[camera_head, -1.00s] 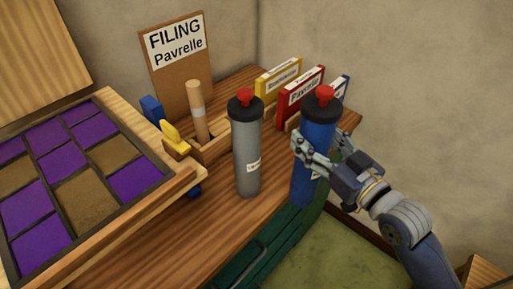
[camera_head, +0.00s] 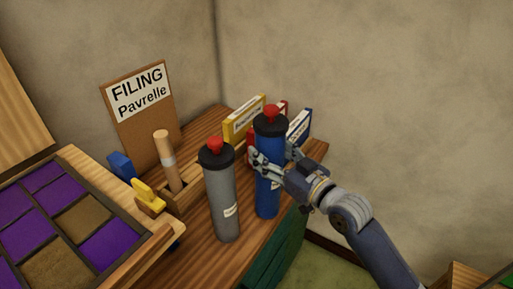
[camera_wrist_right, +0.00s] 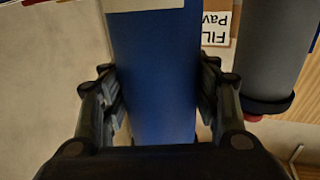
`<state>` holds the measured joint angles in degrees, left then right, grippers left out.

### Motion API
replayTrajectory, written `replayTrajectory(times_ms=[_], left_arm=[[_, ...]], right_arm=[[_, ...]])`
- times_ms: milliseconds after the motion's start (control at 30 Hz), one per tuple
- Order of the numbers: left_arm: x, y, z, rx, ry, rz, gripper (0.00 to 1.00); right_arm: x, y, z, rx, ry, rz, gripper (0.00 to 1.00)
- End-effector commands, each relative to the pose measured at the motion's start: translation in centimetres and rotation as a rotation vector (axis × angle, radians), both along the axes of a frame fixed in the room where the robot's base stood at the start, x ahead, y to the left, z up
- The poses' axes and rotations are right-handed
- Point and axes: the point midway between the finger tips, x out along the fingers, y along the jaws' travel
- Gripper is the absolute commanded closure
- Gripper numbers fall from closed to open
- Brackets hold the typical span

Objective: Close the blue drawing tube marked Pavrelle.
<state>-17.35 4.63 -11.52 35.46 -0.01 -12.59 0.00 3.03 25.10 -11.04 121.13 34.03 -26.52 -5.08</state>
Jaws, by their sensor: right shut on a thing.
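The blue drawing tube (camera_head: 267,197) stands roughly upright near the desk's right edge. A black cap (camera_head: 270,124) with a red knob sits at its top; I cannot tell how firmly it is seated. My right gripper (camera_head: 271,162) is shut around the tube's upper body. In the right wrist view, the blue tube (camera_wrist_right: 152,75) fills the space between my fingers, with a pale label at the picture's top edge; its writing cannot be read. I cannot tell whether the tube's foot touches the desk. My left gripper is out of view.
A grey tube (camera_head: 222,200) with a black and red top stands close left of the blue one. Several binders (camera_head: 243,119) stand behind. A "FILING Pavrelle" board (camera_head: 140,100), a wooden holder (camera_head: 184,201) and a purple compartment tray (camera_head: 110,245) are left.

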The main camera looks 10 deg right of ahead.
Motion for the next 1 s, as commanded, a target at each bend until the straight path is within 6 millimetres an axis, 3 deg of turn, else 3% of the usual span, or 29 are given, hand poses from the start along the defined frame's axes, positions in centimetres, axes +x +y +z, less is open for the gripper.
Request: replayTrajectory(times_ms=[200,400,833,1000], left_arm=[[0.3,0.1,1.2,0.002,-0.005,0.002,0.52],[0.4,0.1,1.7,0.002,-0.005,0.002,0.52],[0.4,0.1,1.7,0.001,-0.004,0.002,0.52],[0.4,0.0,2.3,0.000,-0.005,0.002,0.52]], right_arm=[[5.0,0.7,0.0,0.003,-0.003,-0.001,0.89],[8.0,1.2,-0.4,0.001,-0.005,0.000,0.89],[8.8,1.3,-0.7,0.001,-0.003,0.000,0.89],[8.8,1.3,-2.6,-0.002,0.001,-0.001,0.89]])
